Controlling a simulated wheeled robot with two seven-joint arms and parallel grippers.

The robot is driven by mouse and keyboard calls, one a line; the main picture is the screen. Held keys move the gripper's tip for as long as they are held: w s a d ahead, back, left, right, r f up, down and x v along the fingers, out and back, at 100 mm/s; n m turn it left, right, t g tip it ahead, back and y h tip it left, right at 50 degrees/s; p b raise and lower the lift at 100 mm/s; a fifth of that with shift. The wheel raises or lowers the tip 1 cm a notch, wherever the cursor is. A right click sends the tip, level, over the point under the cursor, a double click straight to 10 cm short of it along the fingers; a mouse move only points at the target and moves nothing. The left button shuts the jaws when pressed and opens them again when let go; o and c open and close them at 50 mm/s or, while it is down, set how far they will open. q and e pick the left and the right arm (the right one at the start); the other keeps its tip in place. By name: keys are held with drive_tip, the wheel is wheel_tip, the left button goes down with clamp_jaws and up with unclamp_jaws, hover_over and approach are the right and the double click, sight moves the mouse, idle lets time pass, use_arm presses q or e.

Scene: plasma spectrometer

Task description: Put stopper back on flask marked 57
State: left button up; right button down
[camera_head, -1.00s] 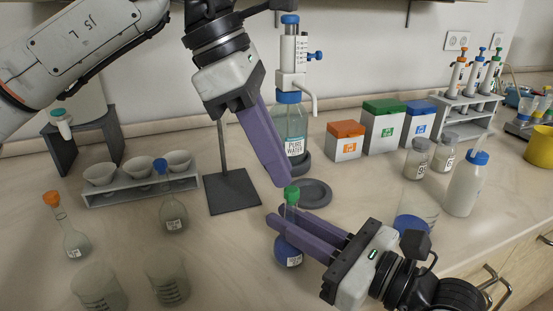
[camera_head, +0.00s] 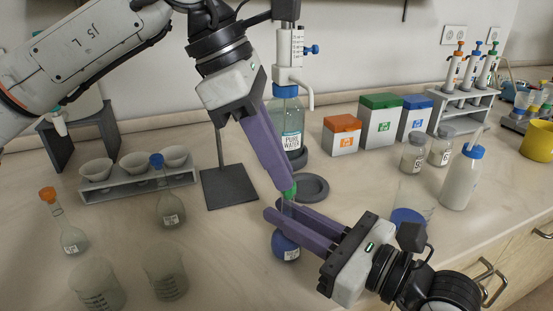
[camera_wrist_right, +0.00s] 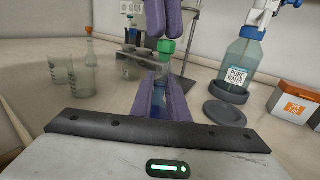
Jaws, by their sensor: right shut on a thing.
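The flask with blue liquid (camera_head: 285,245) has a white label too small to read. My right gripper (camera_head: 287,213) is shut around its neck, and the blue liquid also shows between the fingers in the right wrist view (camera_wrist_right: 160,103). A green stopper (camera_head: 289,191) is at the top of the neck; it also shows in the right wrist view (camera_wrist_right: 167,46). My left gripper (camera_head: 286,184) comes down from above with its fingertips at the stopper. In the right wrist view its two fingers stand slightly apart just above the stopper. Part of the stopper is hidden by a finger.
An orange-stoppered flask (camera_head: 73,238) and a blue-stoppered flask (camera_head: 170,208) stand left, near two beakers (camera_head: 97,285). The pure water bottle (camera_head: 290,125), stand base (camera_head: 229,186) and dark round dish (camera_head: 309,188) are close behind. A beaker with blue liquid (camera_head: 408,218) stands right.

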use_arm(q)
drive_tip(key=shift+v, duration=2)
drive_tip(key=o, duration=0.6)
use_arm(e)
drive_tip(key=shift+f, duration=0.1)
use_arm(q)
drive_tip(key=v, duration=1.2)
drive_tip(key=shift+s, duration=0.1)
use_arm(e)
drive_tip(key=c, duration=1.6)
unclamp_jaws()
drive_tip(key=shift+c, duration=0.2)
